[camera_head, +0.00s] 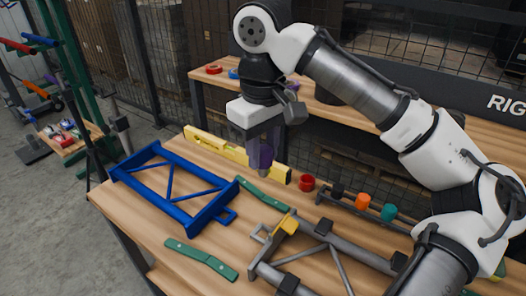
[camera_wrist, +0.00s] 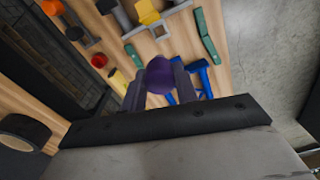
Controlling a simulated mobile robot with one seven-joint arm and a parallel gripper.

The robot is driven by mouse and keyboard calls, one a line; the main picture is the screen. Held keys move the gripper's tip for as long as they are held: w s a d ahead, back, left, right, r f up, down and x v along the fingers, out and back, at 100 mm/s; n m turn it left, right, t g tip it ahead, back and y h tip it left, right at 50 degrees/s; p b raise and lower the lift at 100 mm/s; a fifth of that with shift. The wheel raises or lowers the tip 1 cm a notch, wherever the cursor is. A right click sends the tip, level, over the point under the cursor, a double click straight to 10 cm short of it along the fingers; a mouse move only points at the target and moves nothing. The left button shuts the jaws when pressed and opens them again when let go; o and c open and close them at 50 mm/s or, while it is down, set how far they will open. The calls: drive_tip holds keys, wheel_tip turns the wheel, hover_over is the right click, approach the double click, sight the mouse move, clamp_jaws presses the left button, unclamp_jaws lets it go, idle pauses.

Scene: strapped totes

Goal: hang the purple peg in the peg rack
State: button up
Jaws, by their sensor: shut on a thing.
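The purple peg (camera_head: 266,156) is held between the fingers of my gripper (camera_head: 264,152), above the table beside the yellow level. In the wrist view the peg (camera_wrist: 160,75) shows as a dark purple round shape between the two grey fingers (camera_wrist: 158,90). The peg rack (camera_head: 348,204) is a low dark bar to the right of my gripper. A black peg (camera_head: 337,190), an orange peg (camera_head: 362,201) and a teal peg (camera_head: 389,212) stand along it. My gripper and the peg are apart from the rack.
A red cup-like piece (camera_head: 306,183) stands between my gripper and the rack. A yellow level (camera_head: 210,148), blue frame (camera_head: 128,178), green straps (camera_head: 203,260) and a grey frame with a yellow clamp (camera_head: 287,225) crowd the wooden table. A shelf (camera_head: 310,98) is behind.

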sight(265, 148)
drive_tip(key=shift+r+p, duration=1.8)
drive_tip(key=shift+f+b, duration=0.4)
drive_tip(key=shift+b, duration=0.05)
drive_tip(key=shift+d+r, duration=0.1)
drive_tip(key=shift+w+d, duration=0.1)
